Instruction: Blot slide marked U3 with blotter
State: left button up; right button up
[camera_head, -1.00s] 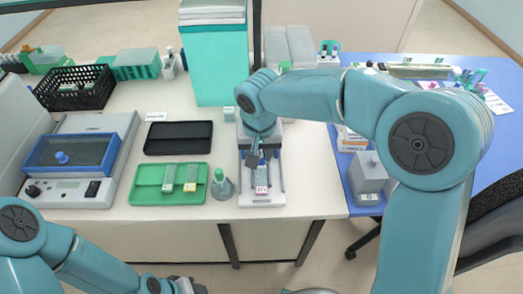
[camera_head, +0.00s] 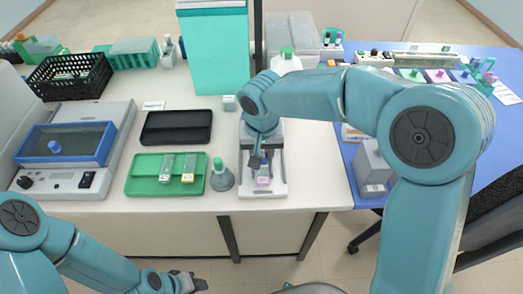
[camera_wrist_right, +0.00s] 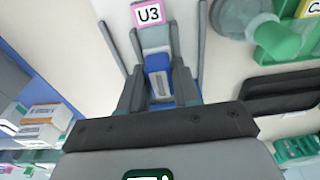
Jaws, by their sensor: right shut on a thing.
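The slide marked U3 (camera_head: 263,182) lies on a grey stand (camera_head: 278,185) near the table's front edge. Its pink-edged label (camera_wrist_right: 148,13) faces up in the right wrist view. My right gripper (camera_head: 257,161) points down over the stand, just behind the label. In the right wrist view it is shut on a small block with a blue part (camera_wrist_right: 158,62), which looks like the blotter. The block's underside is hidden, so I cannot tell whether it touches the slide. My left gripper (camera_head: 188,281) is low in front of the table, and its jaws are unclear.
Left of the stand are a green-capped flask (camera_head: 221,178) and a green tray (camera_head: 140,188) with two slides. A black tray (camera_head: 177,127) lies behind. A blue-lidded device (camera_head: 70,148) stands at far left. A grey box (camera_head: 371,168) stands right, on the blue table.

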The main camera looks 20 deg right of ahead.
jog(key=shift+s, duration=0.1)
jog(key=shift+f, duration=0.15)
jog(key=shift+f+b, duration=0.45)
jog(key=shift+b, duration=0.15)
dwell(1.9)
notch_tip(320, 180, up, 7)
jog(key=p, duration=0.5)
jog(key=shift+r, duration=0.15)
dwell(0.5)
